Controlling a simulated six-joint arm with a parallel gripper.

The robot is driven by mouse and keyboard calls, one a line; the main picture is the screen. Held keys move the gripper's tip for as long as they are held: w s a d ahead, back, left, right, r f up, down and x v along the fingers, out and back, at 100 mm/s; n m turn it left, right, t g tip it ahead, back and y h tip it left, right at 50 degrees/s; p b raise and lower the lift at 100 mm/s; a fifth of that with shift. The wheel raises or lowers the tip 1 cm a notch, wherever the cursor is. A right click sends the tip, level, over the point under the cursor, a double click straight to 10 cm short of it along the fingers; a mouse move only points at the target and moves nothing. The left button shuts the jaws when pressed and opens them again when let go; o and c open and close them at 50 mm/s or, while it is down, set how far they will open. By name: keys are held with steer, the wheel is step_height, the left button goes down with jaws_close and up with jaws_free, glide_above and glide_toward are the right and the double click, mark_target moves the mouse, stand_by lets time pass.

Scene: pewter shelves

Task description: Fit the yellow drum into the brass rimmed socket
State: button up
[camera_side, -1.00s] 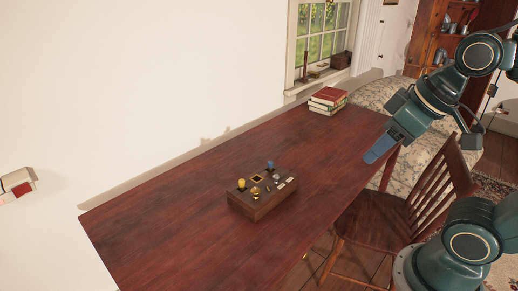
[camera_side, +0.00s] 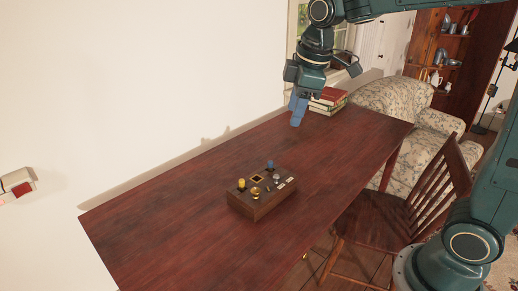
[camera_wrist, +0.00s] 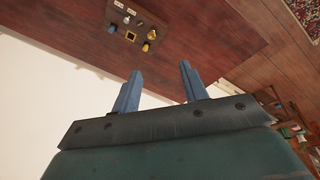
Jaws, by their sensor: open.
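The yellow drum (camera_side: 242,184) stands upright at the left end of a dark wooden block (camera_side: 262,206) on the table. It also shows in the wrist view (camera_wrist: 146,47). The brass rimmed socket (camera_side: 257,179), a dark square opening with a brass edge, is in the block's top to the right of the drum; it also shows in the wrist view (camera_wrist: 131,36). My gripper (camera_side: 297,112) is above the table's far part, in front of the books, well apart from the block. In the wrist view its two blue fingers (camera_wrist: 160,80) are spread with nothing between them.
The block also carries a blue piece (camera_side: 270,164), a brass knob (camera_side: 255,191) and small pale plates. Red and white books (camera_side: 327,99) are stacked at the table's far end, close to my gripper. A wooden chair (camera_side: 410,205) stands at the right. The tabletop around the block is clear.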

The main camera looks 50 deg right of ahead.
steer(key=w+f+n+g, duration=0.2)
steer(key=w+f+n, duration=0.4)
steer(key=w, duration=0.5)
steer(key=n+g, duration=0.1)
steer(key=n, duration=0.2)
glide_above(242, 180)
step_height(242, 180, down, 12)
steer(key=shift+a+f, duration=0.2)
steer(key=shift+f, duration=4.05)
steer(key=shift+f, duration=0.1)
steer(key=shift+d+f, duration=0.1)
steer(key=shift+f, duration=2.4)
jaws_close()
